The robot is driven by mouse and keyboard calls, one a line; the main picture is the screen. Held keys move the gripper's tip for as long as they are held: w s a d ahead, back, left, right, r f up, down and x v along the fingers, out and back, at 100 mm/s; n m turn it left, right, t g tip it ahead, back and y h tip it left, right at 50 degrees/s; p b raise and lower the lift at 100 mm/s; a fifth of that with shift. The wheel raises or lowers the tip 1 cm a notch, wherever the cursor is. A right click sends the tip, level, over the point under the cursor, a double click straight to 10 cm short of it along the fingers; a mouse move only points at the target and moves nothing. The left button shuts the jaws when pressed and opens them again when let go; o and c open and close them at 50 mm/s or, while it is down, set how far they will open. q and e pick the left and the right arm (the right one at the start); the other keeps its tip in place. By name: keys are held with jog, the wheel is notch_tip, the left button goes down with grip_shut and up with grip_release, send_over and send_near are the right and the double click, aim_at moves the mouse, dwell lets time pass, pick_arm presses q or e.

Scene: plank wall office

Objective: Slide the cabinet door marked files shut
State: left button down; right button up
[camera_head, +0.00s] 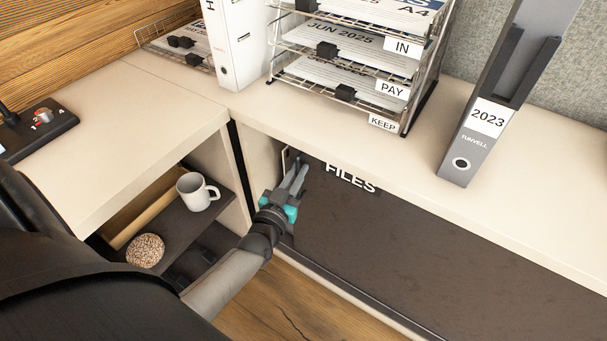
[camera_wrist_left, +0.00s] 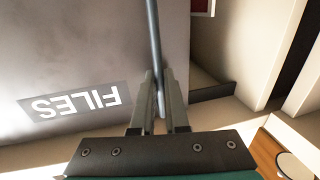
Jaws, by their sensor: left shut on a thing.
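The dark cabinet door (camera_head: 400,240) marked FILES stands under the light worktop. Its white lettering (camera_head: 350,177) also shows upside down in the left wrist view (camera_wrist_left: 75,103). My left gripper (camera_head: 296,178) is at the door's left edge, shut on its upright grey bar handle (camera_wrist_left: 154,45). The handle runs between the two fingers in the wrist view. A narrow opening shows between the door's left edge and the cabinet's pale left side panel (camera_head: 258,155). My gripper and arm hide part of this edge. My right gripper is not in view.
The worktop (camera_head: 400,155) carries a wire letter rack (camera_head: 340,95), a white binder (camera_head: 232,50) and a grey 2023 binder (camera_head: 468,150).

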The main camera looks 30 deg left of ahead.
pick_arm(q)
jog(key=shift+d, duration=0.15)
jog(key=c, duration=1.2)
grip_release()
